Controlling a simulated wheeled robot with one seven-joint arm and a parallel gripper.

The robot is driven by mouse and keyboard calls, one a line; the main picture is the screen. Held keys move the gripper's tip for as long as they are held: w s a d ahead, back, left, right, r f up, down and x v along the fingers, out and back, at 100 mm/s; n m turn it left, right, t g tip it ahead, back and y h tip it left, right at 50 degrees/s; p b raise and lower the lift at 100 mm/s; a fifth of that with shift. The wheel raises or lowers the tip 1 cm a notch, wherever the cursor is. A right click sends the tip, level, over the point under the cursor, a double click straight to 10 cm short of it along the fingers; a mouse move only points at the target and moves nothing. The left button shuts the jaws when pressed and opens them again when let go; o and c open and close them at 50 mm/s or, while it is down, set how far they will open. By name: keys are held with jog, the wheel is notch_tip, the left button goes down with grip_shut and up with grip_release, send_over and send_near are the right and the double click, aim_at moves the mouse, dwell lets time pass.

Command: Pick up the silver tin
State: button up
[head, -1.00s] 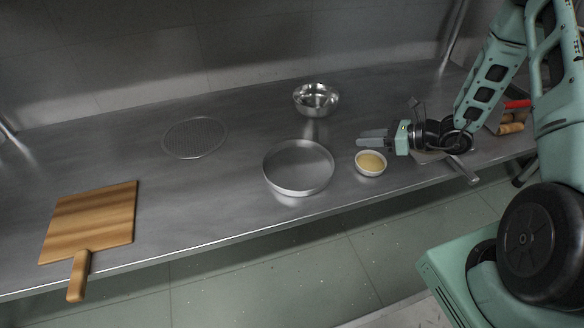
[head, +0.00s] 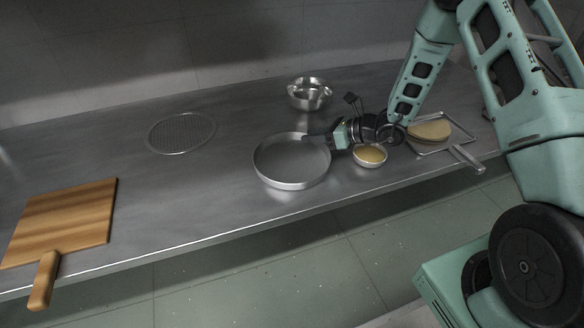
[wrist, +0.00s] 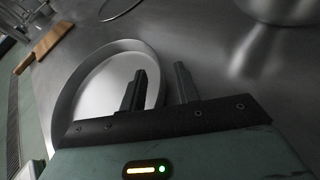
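The silver tin (head: 290,182) is a round, shallow pan lying flat on the steel counter in the head view. In the wrist view the tin (wrist: 72,92) fills the left middle. My gripper (head: 312,139) is at the tin's right rim. In the wrist view my gripper (wrist: 161,70) shows two dark fingers apart, one over the tin's inside and the other outside it, with the rim between them. The gripper is open and holds nothing. The fingers and gripper body hide part of the rim.
A small bowl of yellow contents (head: 370,156) stands under my arm, close right of the tin. A metal bowl (head: 309,95) is behind. A tray with a flat round item (head: 430,130) lies right. A round mesh screen (head: 182,133) and wooden board (head: 65,222) lie left.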

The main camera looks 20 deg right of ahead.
jog(key=shift+w+a+f, duration=0.15)
jog(key=shift+w+a, duration=0.2)
jog(key=shift+a, duration=0.1)
grip_shut()
